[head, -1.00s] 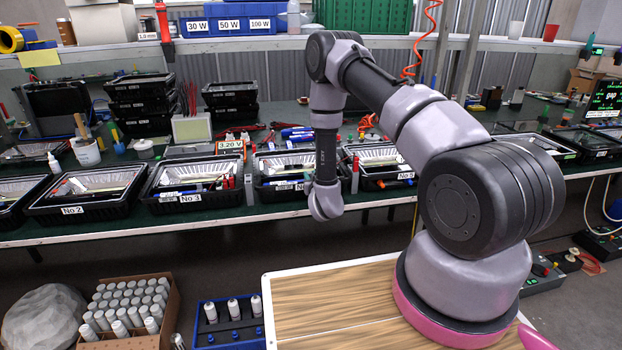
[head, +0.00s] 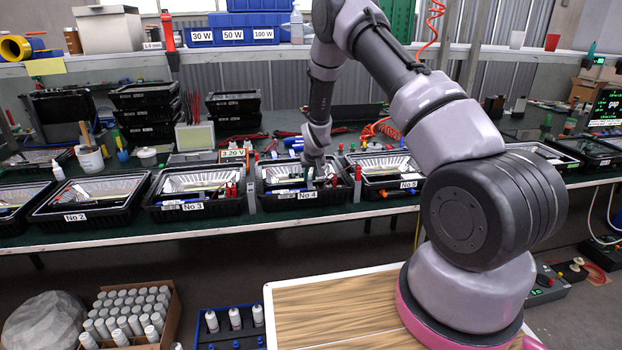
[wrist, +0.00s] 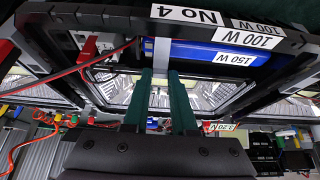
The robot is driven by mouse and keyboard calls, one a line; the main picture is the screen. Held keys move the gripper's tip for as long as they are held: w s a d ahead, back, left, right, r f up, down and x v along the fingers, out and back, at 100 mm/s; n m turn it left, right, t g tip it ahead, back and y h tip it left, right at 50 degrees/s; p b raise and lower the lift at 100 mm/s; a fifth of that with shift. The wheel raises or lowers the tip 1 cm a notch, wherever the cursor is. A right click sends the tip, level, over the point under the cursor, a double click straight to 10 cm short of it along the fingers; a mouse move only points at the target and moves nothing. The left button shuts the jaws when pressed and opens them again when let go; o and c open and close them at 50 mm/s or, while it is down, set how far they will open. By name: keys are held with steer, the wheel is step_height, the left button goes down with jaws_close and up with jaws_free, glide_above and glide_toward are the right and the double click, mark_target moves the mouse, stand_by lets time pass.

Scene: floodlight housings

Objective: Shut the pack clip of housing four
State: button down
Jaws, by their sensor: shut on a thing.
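Housing four, a black open housing labelled No 4 (head: 264,203), sits on the bench front in the head view; its black rim (wrist: 110,17) is upside down at the top of the wrist view. A blue battery pack (wrist: 205,55) lies inside along the labelled wall. A pale grey strip, seemingly the pack clip (wrist: 161,58), crosses the pack. My gripper (wrist: 163,75) reaches into the housing with its two green fingers on either side of this strip, shut on it. In the head view my gripper (head: 317,178) is over the housing, its fingertips small. The clip's latch end is hard to make out.
Housing No 3 (head: 150,205) stands close on the left and housing No 5 (head: 372,192) close on the right. A red connector and wire (wrist: 87,50) lie beside the pack. A 3.20 V meter (head: 232,155) stands behind.

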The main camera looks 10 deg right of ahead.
steer(key=w+g, duration=0.1)
steer(key=f+g, duration=0.1)
steer(key=g, duration=0.1)
steer(key=w+g, duration=0.1)
steer(key=g, duration=0.1)
steer(key=shift+w+f, duration=0.3)
steer(key=shift+f, duration=0.05)
steer(key=shift+w+f+g, duration=0.2)
steer(key=shift+f+g, duration=0.15)
steer(key=shift+g, duration=0.55)
steer(key=shift+f, duration=0.1)
steer(key=c, duration=0.7)
jaws_free()
steer(key=r, duration=0.7)
steer(key=w+r, duration=0.1)
steer(key=r, duration=0.2)
steer(key=shift+r, duration=0.4)
